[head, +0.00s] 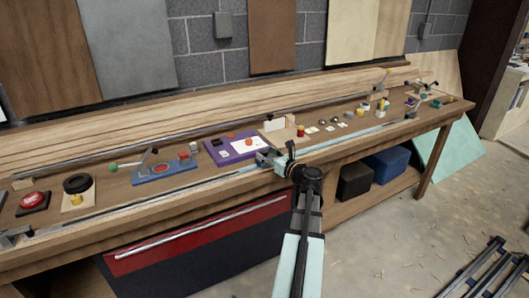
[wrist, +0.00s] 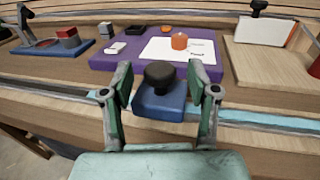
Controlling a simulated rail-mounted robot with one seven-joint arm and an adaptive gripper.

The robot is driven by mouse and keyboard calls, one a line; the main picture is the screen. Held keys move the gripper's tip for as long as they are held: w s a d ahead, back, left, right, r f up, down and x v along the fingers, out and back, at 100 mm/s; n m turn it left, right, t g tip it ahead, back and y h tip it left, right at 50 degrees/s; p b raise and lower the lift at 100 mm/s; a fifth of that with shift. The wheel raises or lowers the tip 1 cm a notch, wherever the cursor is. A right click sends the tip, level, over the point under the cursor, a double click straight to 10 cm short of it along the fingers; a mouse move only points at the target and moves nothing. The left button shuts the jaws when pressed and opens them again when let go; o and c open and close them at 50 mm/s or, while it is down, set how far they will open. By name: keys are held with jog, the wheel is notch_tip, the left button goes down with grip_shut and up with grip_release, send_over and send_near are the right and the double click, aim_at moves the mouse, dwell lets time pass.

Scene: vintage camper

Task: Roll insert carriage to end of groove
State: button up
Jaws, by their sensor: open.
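The carriage (wrist: 160,98) is a small blue block with a round black knob on top. It sits over the long groove (wrist: 60,92) near the bench's front edge. A light-blue strip (wrist: 265,120) lies along the groove to the right of the block in the wrist view. My gripper (wrist: 160,92) is open, with one finger on each side of the blue block. I cannot tell whether either finger touches it. In the head view my gripper (head: 270,157) is over the front of the bench, and the carriage is hard to make out there.
A purple board (wrist: 213,73) with a white card and orange piece lies just behind the groove. A blue lever fixture (head: 163,172) stands to the left. A white block with a black knob (wrist: 264,29) stands back right. Small items (head: 360,108) crowd the bench's right part.

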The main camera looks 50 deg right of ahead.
jog(key=shift+x, duration=0.75)
grip_shut()
jog(key=shift+a, duration=0.1)
